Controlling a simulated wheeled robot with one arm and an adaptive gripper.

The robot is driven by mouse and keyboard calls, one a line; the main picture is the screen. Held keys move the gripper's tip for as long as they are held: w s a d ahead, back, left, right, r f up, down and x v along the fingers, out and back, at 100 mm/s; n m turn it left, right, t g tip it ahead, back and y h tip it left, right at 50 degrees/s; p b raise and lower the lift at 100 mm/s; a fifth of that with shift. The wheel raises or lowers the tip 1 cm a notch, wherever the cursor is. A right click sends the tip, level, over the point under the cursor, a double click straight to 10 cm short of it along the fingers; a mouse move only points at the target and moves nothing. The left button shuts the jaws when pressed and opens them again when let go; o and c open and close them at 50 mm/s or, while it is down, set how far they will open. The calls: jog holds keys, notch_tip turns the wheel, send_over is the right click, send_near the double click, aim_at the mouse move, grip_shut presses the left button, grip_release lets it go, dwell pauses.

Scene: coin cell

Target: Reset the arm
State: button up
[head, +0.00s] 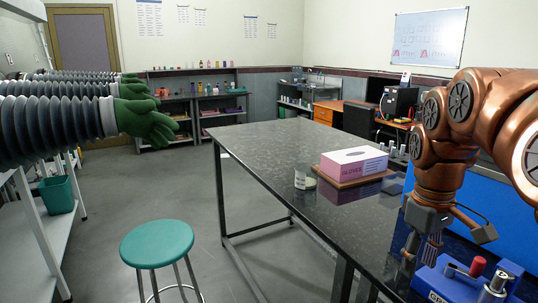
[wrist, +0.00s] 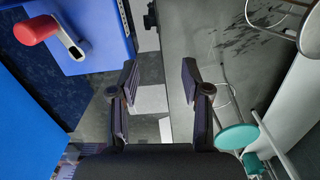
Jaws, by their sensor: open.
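My copper arm reaches in from the right in the head view and bends down to my gripper (head: 421,258), which hangs over the near right part of the black table (head: 265,148). In the wrist view my gripper (wrist: 158,80) has its two dark fingers apart, with nothing between them. Past the fingers I see grey floor and pale patches. A blue device (head: 440,284) with a red-capped lever stands just right of the gripper in the head view. It also shows at the upper left of the wrist view (wrist: 90,50), clear of the fingers.
A pink and white gloves box (head: 352,164) lies on a tray farther up the table, with a small jar (head: 305,178) beside it. A green stool (head: 157,243) stands on the floor to the left. Grey sleeves with green gloves (head: 145,118) jut in from the left.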

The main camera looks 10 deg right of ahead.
jog(key=s+a+f+m+g, duration=0.2)
jog(key=s+a+f, duration=1.4)
jog(key=a+f, duration=0.15)
jog(key=s+p+v, duration=0.2)
jog(key=p+v, duration=1.1)
jog(key=v, duration=0.2)
jog(key=shift+r+t+p, duration=0.25)
jog(key=shift+t+p, duration=0.1)
jog(key=shift+t, duration=0.05)
jog(key=shift+c, duration=1.4)
jog(key=shift+w, duration=0.1)
